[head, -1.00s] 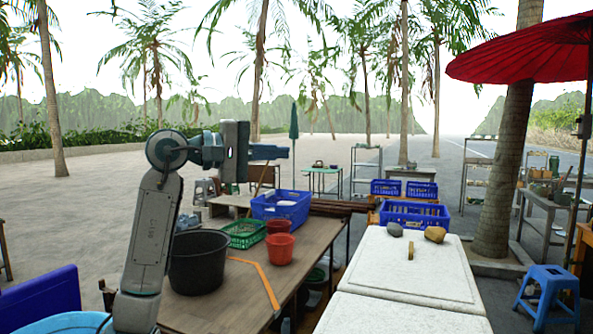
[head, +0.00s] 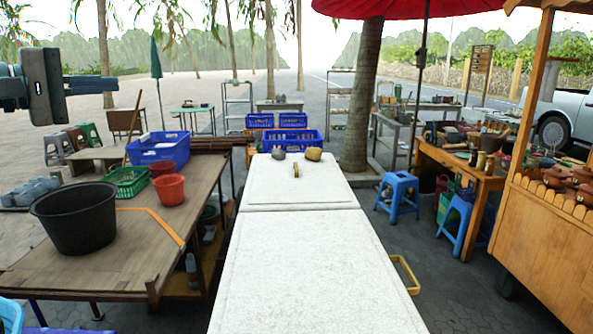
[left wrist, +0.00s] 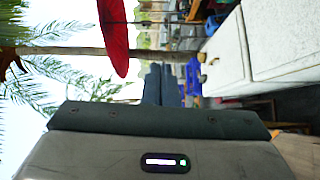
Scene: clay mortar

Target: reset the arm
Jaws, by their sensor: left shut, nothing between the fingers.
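My left gripper (head: 97,86) is at the upper left of the head view, raised above and apart from the wooden table. Its fingers are together and hold nothing. In the left wrist view the gripper's fingers (left wrist: 162,85) stick out past the dark gripper body, with the picture turned on its side. My right gripper shows in neither view.
A white stone-like tabletop (head: 300,265) runs down the middle, with a grey stone (head: 278,154) and a tan stone (head: 313,154) at its far end. A wooden table (head: 120,245) on the left bears a black bucket (head: 78,215). A wooden stall (head: 555,245) stands right.

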